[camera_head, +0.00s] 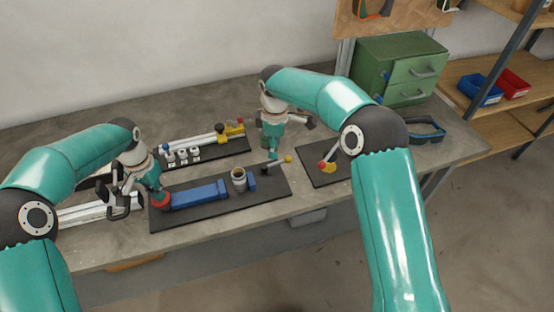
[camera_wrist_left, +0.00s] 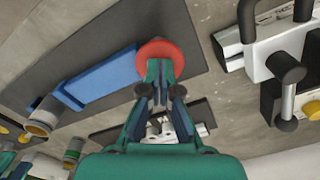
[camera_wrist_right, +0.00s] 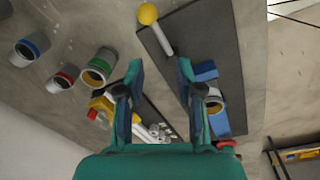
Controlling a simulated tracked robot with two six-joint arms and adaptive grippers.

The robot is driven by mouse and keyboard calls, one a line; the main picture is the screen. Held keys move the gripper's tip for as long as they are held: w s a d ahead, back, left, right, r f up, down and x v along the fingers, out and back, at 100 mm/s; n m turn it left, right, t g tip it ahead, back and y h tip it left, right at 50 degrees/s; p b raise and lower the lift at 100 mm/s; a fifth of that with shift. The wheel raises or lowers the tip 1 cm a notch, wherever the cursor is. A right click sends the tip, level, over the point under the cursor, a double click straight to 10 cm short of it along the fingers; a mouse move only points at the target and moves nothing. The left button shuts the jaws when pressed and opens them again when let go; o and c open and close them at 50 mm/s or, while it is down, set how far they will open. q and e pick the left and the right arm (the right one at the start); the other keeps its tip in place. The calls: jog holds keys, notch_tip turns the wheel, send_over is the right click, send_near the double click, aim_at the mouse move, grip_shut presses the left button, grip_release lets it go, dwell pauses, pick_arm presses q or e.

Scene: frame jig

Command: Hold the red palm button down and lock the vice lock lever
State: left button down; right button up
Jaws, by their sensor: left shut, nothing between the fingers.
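The red palm button (camera_head: 160,201) is at the left end of a dark plate (camera_head: 225,212) with a blue vice body (camera_head: 200,195). My left gripper (camera_head: 156,188) is shut and empty, its fingertips at the button's top. In the left wrist view the fingertips (camera_wrist_left: 160,68) overlap the red button (camera_wrist_left: 161,52); how far it is pressed I cannot tell. A lever with a yellow ball (camera_head: 288,159), apparently the vice lock lever, is at the plate's right end. In the right wrist view its yellow ball (camera_wrist_right: 148,14) lies beyond my right gripper (camera_wrist_right: 158,68), which is open and empty.
A right-hand plate holds a red-knobbed lever (camera_head: 323,165). Pale rails (camera_head: 85,213) lie at left. A green cabinet (camera_head: 400,68) and dark goggles (camera_head: 428,130) stand at back right.

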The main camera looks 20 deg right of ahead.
aim_at(279, 162)
jog(key=shift+s+d+r+n, duration=0.1)
jog(key=shift+s+r+n, duration=0.05)
jog(key=shift+n, duration=0.4)
jog(key=shift+s+r+n, duration=0.1)
jog(key=shift+r+n, duration=0.05)
jog(key=shift+n, duration=0.4)
notch_tip(279, 162, up, 4)
jog(key=s+d+n+t, duration=0.1)
jog(key=s+n, duration=0.1)
jog(key=n, duration=0.1)
jog(key=f, duration=0.3)
jog(key=w+f, duration=0.1)
jog(key=f, duration=0.3)
jog(key=w+f, duration=0.1)
jog(key=f, duration=0.3)
jog(key=shift+d, duration=0.1)
grip_shut()
